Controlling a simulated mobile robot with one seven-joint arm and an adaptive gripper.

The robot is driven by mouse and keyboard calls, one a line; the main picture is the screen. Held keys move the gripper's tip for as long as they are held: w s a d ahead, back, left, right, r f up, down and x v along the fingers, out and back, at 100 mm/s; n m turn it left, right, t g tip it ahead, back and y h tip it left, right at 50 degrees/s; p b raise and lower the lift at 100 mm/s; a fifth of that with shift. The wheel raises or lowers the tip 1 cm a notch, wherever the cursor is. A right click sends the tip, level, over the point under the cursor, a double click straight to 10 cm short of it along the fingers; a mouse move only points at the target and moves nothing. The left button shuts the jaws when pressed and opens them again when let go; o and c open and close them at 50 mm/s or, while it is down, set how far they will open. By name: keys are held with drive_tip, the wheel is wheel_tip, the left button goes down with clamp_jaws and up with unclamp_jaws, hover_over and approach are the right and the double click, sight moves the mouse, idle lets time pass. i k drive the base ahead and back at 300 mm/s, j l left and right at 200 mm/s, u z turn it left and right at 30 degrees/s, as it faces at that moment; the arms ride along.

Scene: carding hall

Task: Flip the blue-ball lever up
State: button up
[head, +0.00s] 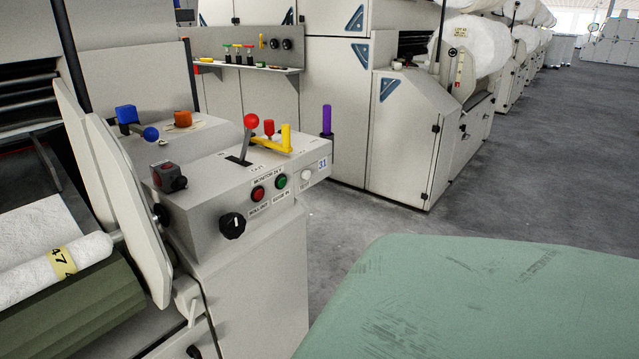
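The blue-ball lever ends in a round blue ball (151,134) at the back left of the grey control console (215,190). A short dark rod runs from the ball up and left to a blue block (127,114). The ball sits lower in the picture than the block, so the lever points down and to the right. The ball stands clear, with nothing touching it that I can see. My gripper is not in view.
An orange knob (183,118) is right of the ball; a dark box with a red button (168,176) is in front. A red-ball lever (251,121), yellow handle (285,140) and purple post (327,119) stand farther right. Grey floor (345,221) is open beyond the console.

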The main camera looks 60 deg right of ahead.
sight(150, 134)
drive_tip(key=z, duration=1.1)
